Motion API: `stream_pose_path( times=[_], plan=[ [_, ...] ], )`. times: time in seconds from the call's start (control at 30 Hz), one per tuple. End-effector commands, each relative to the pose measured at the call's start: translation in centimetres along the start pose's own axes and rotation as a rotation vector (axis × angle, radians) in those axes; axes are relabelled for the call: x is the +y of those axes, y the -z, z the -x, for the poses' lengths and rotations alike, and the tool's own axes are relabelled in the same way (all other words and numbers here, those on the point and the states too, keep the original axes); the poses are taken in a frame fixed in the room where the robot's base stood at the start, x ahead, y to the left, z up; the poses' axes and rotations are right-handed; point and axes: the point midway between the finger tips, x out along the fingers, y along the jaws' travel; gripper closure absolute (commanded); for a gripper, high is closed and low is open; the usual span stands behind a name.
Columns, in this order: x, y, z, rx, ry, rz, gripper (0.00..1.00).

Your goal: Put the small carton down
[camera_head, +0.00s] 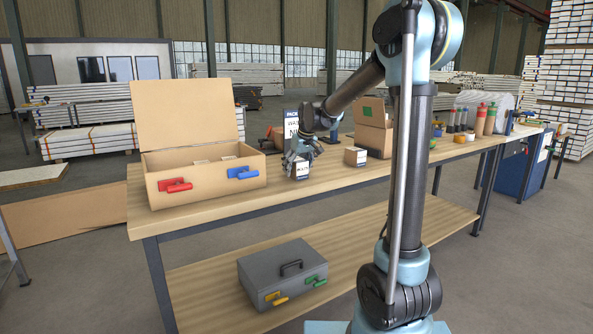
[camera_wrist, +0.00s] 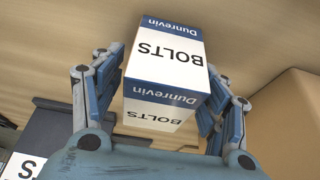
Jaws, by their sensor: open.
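The small carton is a white and blue box marked "Dunrevin BOLTS" (camera_wrist: 165,65), large in the middle of the wrist view. In the head view the carton (camera_head: 298,170) stands on the workbench (camera_head: 330,172), right of the open wooden box. My gripper (camera_head: 300,153) is over it from above. In the wrist view the fingers of my gripper (camera_wrist: 163,105) are spread on either side of the carton, with a narrow gap at the left. Whether the right fingers touch it is hard to tell. The carton's underside is hidden.
An open wooden box (camera_head: 207,188) with red and blue latches stands at the left. A second small carton (camera_head: 355,157) and larger cardboard boxes (camera_head: 373,133) stand to the right. A dark sign (camera_head: 292,122) is behind my gripper. A grey case (camera_head: 282,273) is on the lower shelf.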

Motion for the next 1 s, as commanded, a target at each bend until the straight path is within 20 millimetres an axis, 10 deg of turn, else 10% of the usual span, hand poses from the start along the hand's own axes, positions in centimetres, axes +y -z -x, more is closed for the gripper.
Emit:
stream_pose_path(
  times=[1.0],
  plan=[
    [0.0, 0.0, 12.1, 0.0, 0.0, -0.001, 0.32]
  ],
)
